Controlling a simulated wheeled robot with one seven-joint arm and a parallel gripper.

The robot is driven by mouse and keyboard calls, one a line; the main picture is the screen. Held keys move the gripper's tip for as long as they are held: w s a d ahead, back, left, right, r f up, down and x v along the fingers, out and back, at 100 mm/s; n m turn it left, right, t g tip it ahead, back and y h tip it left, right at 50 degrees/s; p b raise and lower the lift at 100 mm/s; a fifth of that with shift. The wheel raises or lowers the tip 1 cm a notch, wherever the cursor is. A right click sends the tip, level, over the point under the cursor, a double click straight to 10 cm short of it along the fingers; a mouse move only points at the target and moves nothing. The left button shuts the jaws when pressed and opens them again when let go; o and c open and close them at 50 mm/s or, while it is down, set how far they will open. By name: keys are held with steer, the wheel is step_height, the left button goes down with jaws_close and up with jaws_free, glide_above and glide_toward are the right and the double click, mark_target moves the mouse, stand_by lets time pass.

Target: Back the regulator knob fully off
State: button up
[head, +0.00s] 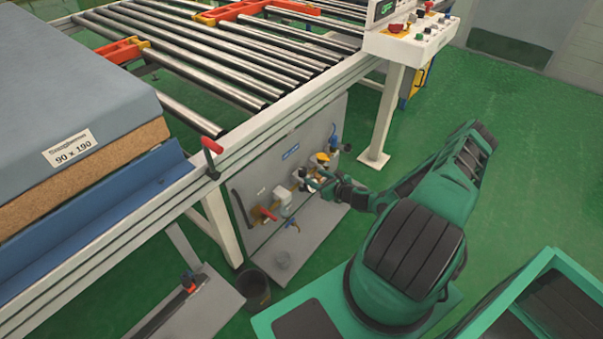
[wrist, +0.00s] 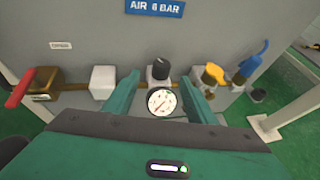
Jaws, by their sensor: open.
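The black regulator knob (wrist: 160,67) sits on top of a pale regulator body in the wrist view, under the "AIR 6 BAR" label (wrist: 155,7). A round white gauge (wrist: 162,101) with a red needle is on the regulator's front. My gripper (wrist: 161,82) is open, its two green fingers on either side of the regulator in the picture, with gaps to the knob on both sides. I cannot tell whether the fingertips reach as deep as the knob. In the head view my gripper (head: 316,184) is at the grey panel (head: 262,172), hiding part of the regulator.
The roller conveyor (head: 235,70) overhangs the panel. A dark bucket (head: 253,289) stands on the floor.

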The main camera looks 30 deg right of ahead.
mark_target(305, 172)
steer(key=x, duration=1)
steer(key=shift+w+d+f, duration=0.15)
steer(key=shift+w+f, duration=0.15)
steer(key=shift+w, duration=0.05)
steer(key=c, duration=1)
steer(key=shift+a, duration=0.2)
steer(key=shift+c, duration=0.2)
steer(key=shift+d, duration=0.15)
